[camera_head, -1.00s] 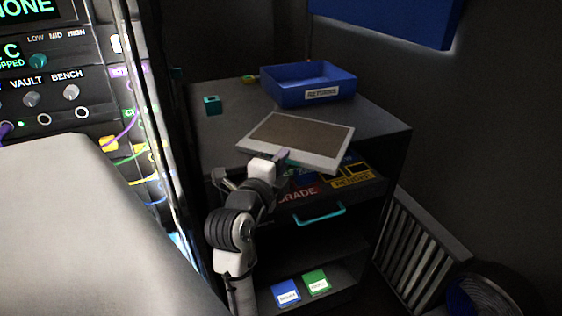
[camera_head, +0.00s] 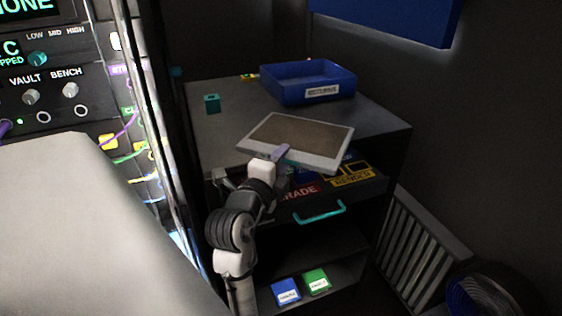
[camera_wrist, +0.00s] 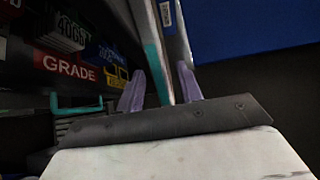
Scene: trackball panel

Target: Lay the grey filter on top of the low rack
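The grey filter (camera_head: 297,137) is a flat panel with a light grey frame and a brownish mesh face. In the head view it is over the front part of the top of the low rack (camera_head: 228,140), its near edge overhanging the front. I cannot tell whether it touches the top. My gripper (camera_head: 280,152) is at the filter's near edge, its purple fingers on either side of the frame. In the wrist view my gripper (camera_wrist: 160,78) has the filter (camera_wrist: 178,45) edge-on between its fingers, with a teal strip along it.
A blue bin (camera_head: 308,84) labelled RETURNS stands at the back of the rack top, with a small teal block (camera_head: 212,103) to its left. Below are a drawer with a teal handle (camera_head: 320,213) and lower shelves. A slatted panel (camera_head: 415,240) stands at the right.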

